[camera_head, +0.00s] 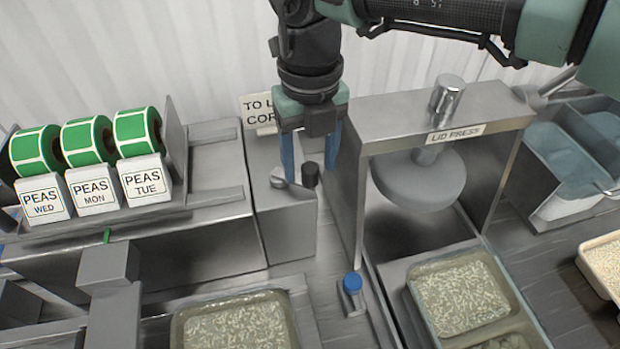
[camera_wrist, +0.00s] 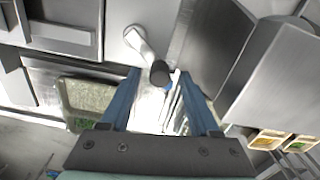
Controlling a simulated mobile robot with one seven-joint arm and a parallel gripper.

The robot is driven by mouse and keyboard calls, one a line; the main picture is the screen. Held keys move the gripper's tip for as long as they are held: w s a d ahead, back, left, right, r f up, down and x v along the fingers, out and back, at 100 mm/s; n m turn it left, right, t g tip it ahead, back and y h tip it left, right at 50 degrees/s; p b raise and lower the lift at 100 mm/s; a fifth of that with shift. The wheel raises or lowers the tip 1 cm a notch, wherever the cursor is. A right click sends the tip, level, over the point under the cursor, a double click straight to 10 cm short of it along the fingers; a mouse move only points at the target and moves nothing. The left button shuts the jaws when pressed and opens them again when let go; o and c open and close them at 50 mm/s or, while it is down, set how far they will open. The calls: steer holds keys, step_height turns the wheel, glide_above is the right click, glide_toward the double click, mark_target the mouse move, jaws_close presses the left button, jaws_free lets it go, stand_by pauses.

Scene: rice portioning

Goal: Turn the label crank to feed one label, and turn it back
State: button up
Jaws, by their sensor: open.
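The label crank is a short silver arm (camera_head: 279,178) on top of a grey metal box (camera_head: 290,225), with an upright black knob (camera_head: 310,175) at its end. In the wrist view the crank arm (camera_wrist: 138,40) runs down to the knob (camera_wrist: 160,74). My gripper (camera_head: 311,173) points down over the box with its blue fingers apart. In the wrist view my gripper (camera_wrist: 160,77) has the knob showing between its fingertips, with a gap on each side. Three green label rolls (camera_head: 88,140) sit left, above cards reading PEAS WED, PEAS MON and PEAS TUE.
The lid press (camera_head: 440,110) stands close to the right of my gripper. A sign (camera_head: 258,112) is behind it. A blue-topped button (camera_head: 352,283) is in front. Rice trays (camera_head: 460,295) lie at the front, and blue-grey bins (camera_head: 560,165) at the right.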

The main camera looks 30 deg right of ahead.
steer(key=shift+f, duration=0.8)
jaws_close()
